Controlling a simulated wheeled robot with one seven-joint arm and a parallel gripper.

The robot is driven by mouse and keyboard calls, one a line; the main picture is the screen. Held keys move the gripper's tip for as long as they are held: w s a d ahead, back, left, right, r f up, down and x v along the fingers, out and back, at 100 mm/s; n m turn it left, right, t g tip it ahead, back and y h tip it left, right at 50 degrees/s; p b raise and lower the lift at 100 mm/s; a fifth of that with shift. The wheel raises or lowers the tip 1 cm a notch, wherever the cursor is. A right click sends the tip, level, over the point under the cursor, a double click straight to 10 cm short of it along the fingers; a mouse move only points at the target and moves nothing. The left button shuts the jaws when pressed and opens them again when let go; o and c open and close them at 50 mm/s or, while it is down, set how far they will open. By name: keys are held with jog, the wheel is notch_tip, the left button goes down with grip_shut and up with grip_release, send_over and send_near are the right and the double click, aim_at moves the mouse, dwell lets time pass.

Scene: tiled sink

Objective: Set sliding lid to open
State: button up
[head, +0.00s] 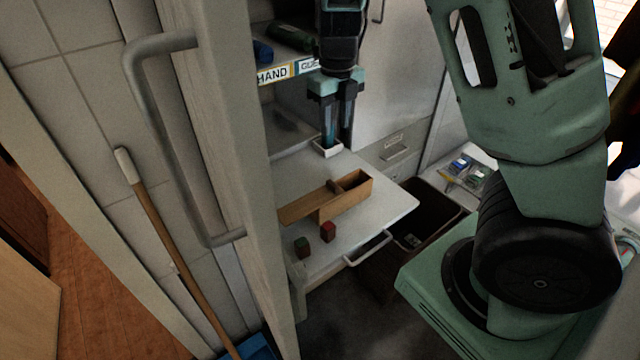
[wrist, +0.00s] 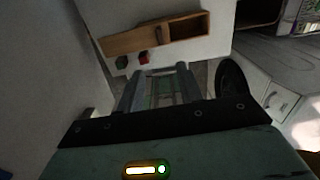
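A long wooden box (head: 345,200) lies on a white surface in the head view, and it also shows at the top of the wrist view (wrist: 200,36). Its flat sliding lid (head: 305,207) reaches to the left, with a small dark knob (head: 333,186) near its right end. The right end of the box is uncovered and its dark inside shows. My gripper (head: 337,138) points down behind the box, apart from it. Its two fingers (wrist: 160,75) are spread with nothing seen between them.
A red block (head: 328,231) and a green block (head: 302,247) stand in front of the box. A small white dish (head: 328,148) is near my fingertips. A labelled shelf (head: 285,72) is close to my gripper. A dark open bin (head: 430,210) lies to the right.

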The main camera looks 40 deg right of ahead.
aim_at(332, 183)
notch_tip(332, 183, down, 17)
jog(key=shift+f, duration=0.15)
dwell(0.5)
grip_shut()
